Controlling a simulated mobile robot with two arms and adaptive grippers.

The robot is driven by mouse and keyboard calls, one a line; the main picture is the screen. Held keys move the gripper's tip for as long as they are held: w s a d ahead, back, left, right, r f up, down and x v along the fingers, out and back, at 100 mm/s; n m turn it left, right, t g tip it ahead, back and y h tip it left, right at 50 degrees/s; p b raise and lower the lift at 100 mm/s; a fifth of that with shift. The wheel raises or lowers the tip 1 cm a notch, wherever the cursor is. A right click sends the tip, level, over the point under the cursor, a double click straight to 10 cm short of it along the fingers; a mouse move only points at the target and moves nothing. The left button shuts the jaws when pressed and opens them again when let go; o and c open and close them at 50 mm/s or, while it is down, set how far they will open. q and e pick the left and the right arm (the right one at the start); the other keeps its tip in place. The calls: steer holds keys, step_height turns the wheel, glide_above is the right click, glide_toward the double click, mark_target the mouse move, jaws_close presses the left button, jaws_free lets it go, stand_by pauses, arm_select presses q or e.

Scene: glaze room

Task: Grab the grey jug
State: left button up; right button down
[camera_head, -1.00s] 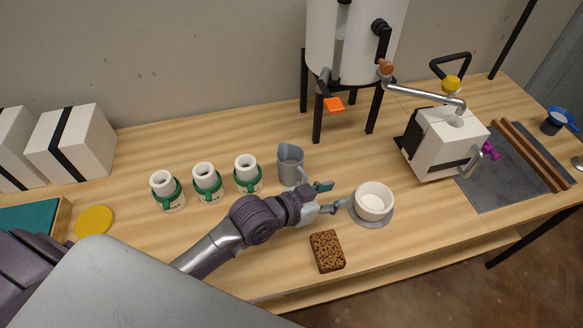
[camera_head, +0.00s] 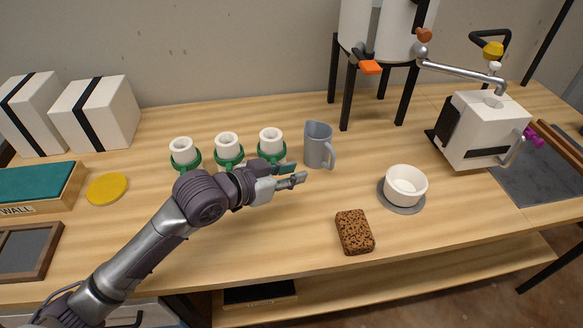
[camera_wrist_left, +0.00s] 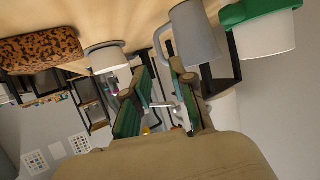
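The grey jug (camera_head: 318,146) stands upright on the wooden table, its handle on its right side in the head view. In the left wrist view the jug (camera_wrist_left: 194,34) shows upside down at the top, just beyond the fingers. My left gripper (camera_head: 291,175) is in front and to the left of the jug, close to it but apart. Its two fingers (camera_wrist_left: 160,97) are spread with nothing between them. My right gripper is not in view.
Several white cups with green bands (camera_head: 228,148) stand left of the jug, close behind my left gripper. A white bowl (camera_head: 408,187) on a grey disc (camera_head: 398,209) and a brown speckled block (camera_head: 355,232) are at right. A metal-legged urn (camera_head: 388,25) stands behind.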

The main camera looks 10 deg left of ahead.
mark_target(331, 164)
arm_select(q)
steer(key=x, duration=0.8)
steer(key=shift+w+d+f, duration=0.1)
steer(key=shift+w+d, duration=0.15)
steer(key=shift+w, duration=0.05)
steer(key=x, duration=0.5)
steer(key=shift+d+f, duration=0.15)
steer(key=shift+s, duration=0.1)
steer(key=shift+c, duration=0.4)
jaws_close()
